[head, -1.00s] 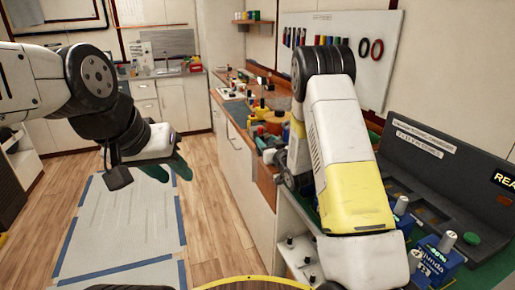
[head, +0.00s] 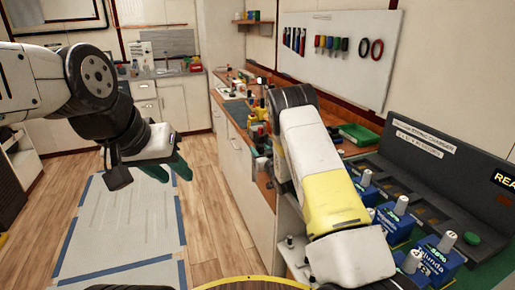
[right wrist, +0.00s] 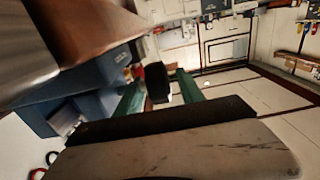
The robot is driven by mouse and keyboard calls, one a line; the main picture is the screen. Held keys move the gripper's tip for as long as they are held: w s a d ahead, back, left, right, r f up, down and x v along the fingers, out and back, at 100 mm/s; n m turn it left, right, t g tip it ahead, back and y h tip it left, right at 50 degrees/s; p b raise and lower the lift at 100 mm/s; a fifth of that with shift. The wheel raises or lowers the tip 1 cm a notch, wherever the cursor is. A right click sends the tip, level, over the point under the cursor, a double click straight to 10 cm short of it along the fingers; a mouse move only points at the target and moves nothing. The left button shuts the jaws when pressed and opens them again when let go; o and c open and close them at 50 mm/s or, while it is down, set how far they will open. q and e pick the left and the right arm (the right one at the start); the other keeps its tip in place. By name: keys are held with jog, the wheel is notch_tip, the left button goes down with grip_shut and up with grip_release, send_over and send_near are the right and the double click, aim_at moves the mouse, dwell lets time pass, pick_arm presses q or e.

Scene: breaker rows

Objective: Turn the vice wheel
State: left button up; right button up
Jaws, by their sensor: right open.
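My right gripper (right wrist: 160,92) shows in the right wrist view with its two green fingers apart. A dark rounded piece (right wrist: 157,80) stands in the gap between them; it may be the vice wheel, but I cannot tell for sure, nor whether the fingers touch it. A large blue body (right wrist: 95,82), perhaps the vice, fills the left of that view beside the fingers. In the head view my right arm covers this spot, and the gripper and wheel are hidden there. My left gripper (head: 169,168) hangs over the floor with its green fingers apart, empty.
The wooden workbench (head: 232,109) runs along the wall with several small tools on it. A green tray (head: 359,134) lies further right. Several blue batteries (head: 436,258) stand before a dark charger (head: 430,165). A taped floor mat (head: 122,225) lies at left.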

jog(key=shift+c, duration=0.4)
grip_shut()
jog(key=shift+r+g, duration=0.1)
jog(key=shift+g, duration=0.2)
jog(key=g+h, duration=0.1)
jog(key=g, duration=0.2)
jog(key=shift+w, duration=0.15)
jog(key=g+h, duration=0.1)
jog(key=g, duration=0.2)
jog(key=shift+w, duration=0.1)
jog(key=g, duration=0.2)
jog(key=g+h, duration=0.1)
jog(key=g, duration=0.1)
jog(key=shift+w+a+h, duration=0.1)
jog(key=shift+a+h, duration=0.05)
jog(key=shift+h, duration=0.15)
jog(key=shift+f+g+h, duration=0.15)
jog(key=shift+g+h, duration=0.05)
jog(key=shift+g, duration=0.55)
jog(key=shift+f+g+h, duration=0.15)
jog(key=shift+g+h, duration=0.05)
jog(key=shift+g, duration=0.55)
